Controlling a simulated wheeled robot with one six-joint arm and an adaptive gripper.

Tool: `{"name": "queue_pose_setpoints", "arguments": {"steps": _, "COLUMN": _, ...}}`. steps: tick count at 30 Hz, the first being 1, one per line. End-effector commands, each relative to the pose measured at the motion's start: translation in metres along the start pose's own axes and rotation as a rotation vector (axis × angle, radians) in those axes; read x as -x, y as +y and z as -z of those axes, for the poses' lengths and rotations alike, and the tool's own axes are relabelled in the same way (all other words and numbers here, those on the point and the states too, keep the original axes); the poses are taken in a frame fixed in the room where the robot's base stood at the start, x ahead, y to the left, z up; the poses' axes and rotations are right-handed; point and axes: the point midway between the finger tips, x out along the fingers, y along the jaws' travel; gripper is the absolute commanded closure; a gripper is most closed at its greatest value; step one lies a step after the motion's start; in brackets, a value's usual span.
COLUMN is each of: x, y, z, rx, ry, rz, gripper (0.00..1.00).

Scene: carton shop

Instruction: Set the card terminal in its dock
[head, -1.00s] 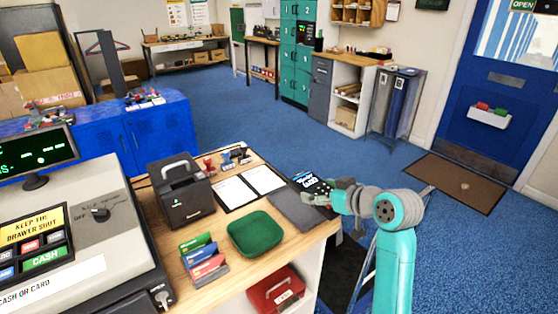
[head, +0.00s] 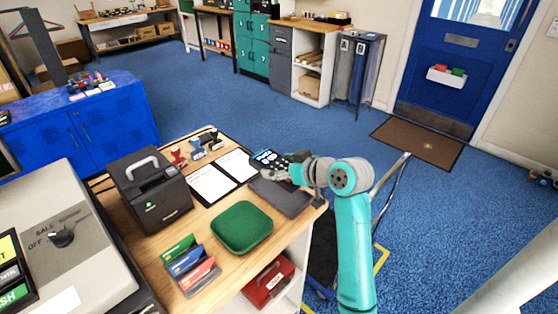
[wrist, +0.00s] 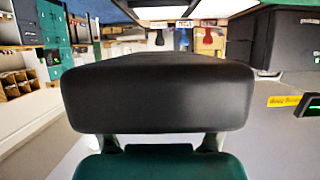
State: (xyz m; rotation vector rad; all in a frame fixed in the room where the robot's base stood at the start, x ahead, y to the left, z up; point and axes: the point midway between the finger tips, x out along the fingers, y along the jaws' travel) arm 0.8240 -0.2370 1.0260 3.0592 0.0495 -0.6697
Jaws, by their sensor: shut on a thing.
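The card terminal (head: 266,160) is a black handset with a lit blue screen and a keypad. My gripper (head: 294,171) is shut on its near right end and holds it tilted over the far end of the counter, near a dark grey flat mat (head: 287,198). In the wrist view the terminal (wrist: 160,95) is a large dark block filling the middle, with the two fingers behind its lower edge. I cannot make out a dock for certain; the terminal and arm hide part of the counter's far right corner.
The till (head: 60,240) stands left. A red box (head: 268,283) sits on the shelf below.

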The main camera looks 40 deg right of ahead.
Motion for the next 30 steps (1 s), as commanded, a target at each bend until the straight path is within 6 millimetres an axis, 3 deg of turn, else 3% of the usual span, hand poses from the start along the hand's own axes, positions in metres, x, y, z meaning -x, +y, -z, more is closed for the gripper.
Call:
{"name": "queue_pose_setpoints", "arguments": {"steps": 18, "x": -0.018, "y": 0.000, "z": -0.038, "rx": -0.001, "ry": 0.000, "rz": 0.000, "gripper": 0.44}}
{"name": "queue_pose_setpoints", "arguments": {"steps": 30, "x": -0.024, "y": 0.000, "z": -0.052, "rx": 0.000, "ry": 0.001, "rz": -0.001, "gripper": 0.44}}
